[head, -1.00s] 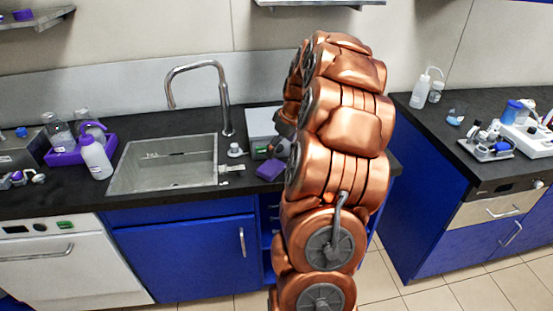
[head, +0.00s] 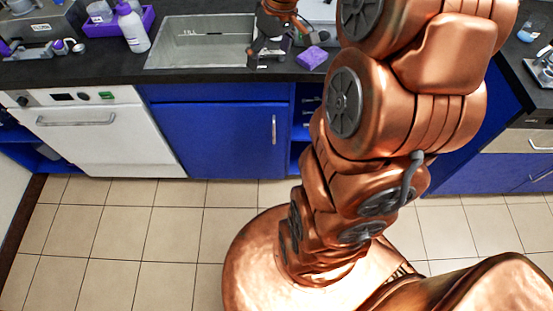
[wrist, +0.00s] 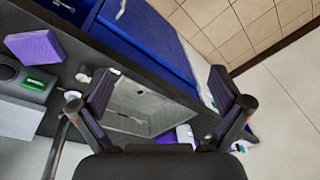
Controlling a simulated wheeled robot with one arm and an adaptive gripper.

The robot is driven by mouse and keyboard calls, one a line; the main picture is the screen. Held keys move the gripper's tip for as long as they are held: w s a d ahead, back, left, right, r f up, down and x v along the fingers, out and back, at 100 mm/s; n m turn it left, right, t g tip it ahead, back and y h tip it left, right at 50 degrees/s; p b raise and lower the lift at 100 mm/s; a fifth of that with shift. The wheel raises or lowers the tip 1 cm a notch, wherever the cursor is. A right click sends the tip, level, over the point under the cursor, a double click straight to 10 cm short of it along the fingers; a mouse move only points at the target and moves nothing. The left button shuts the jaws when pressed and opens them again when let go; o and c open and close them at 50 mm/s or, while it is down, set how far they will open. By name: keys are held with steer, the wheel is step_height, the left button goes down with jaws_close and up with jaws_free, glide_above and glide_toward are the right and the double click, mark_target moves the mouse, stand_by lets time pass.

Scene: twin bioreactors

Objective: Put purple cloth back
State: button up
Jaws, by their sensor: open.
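The purple cloth (head: 312,57) looks like a small folded block. It lies on the dark counter just right of the sink, near the front edge. In the wrist view the cloth (wrist: 35,47) is at the upper left, outside the fingers. My gripper (head: 268,58) is over the right end of the sink, left of the cloth and apart from it. In the wrist view my gripper (wrist: 165,82) is open and empty, its two fingers spread with the sink and counter edge between and beyond them.
The sink (head: 200,42) is left of the cloth. A purple tray (head: 101,29) with bottles stands at the counter's left, a white spray bottle (head: 133,31) beside it. In the wrist view, a grey device with a green display (wrist: 34,84) sits close to the cloth.

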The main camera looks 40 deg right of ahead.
steer(key=s+a+f+m+g, duration=0.1)
steer(key=s+a, duration=0.6)
steer(key=s, duration=0.4)
steer(key=s+a+f+g+h, duration=0.1)
steer(key=s+a+f+g, duration=0.1)
steer(key=s+a, duration=0.6)
steer(key=s, duration=0.4)
steer(key=shift+a+m, duration=0.25)
steer(key=shift+m, duration=0.15)
steer(key=shift+s, duration=0.1)
